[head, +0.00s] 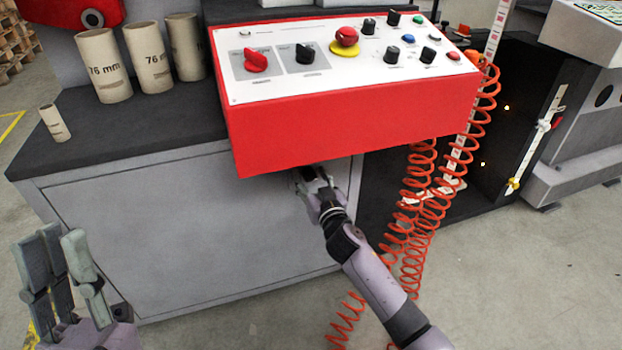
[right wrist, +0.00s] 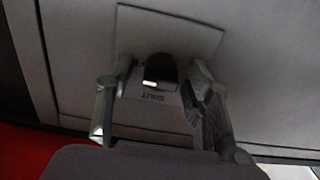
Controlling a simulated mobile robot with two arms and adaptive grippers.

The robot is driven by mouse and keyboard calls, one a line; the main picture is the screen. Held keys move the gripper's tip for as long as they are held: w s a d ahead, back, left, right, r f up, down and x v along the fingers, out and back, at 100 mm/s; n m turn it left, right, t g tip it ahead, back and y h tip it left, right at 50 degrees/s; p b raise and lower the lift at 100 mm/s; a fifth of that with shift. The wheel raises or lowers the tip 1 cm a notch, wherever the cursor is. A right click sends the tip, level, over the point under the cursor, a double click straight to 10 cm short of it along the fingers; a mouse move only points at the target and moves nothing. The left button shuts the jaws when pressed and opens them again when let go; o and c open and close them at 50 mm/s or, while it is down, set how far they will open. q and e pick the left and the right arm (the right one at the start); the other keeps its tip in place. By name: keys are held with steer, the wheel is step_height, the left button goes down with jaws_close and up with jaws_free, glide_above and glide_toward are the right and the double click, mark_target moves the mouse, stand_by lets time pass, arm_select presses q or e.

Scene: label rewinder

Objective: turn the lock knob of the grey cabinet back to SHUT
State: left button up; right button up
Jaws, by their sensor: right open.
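The grey cabinet (head: 150,235) stands under the red control box. Its black lock knob (right wrist: 160,70) shows in the right wrist view on a light plate (right wrist: 185,28). The word SHUT (right wrist: 158,98) is printed upside down beside the knob. The white mark on the knob points toward that word. My right gripper (right wrist: 155,88) is open, with its fingers on either side of the knob and a gap to each. In the head view my right gripper (head: 312,178) is below the box's front edge, where the knob is hidden. My left gripper (head: 62,238) is open and empty at lower left.
The red control box (head: 350,125) overhangs the cabinet front, just above my right gripper. Orange coiled hoses (head: 425,190) hang right of my right arm. Cardboard cores (head: 103,66) stand on the dark top.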

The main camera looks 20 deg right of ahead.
jaws_close()
stand_by(0.6)
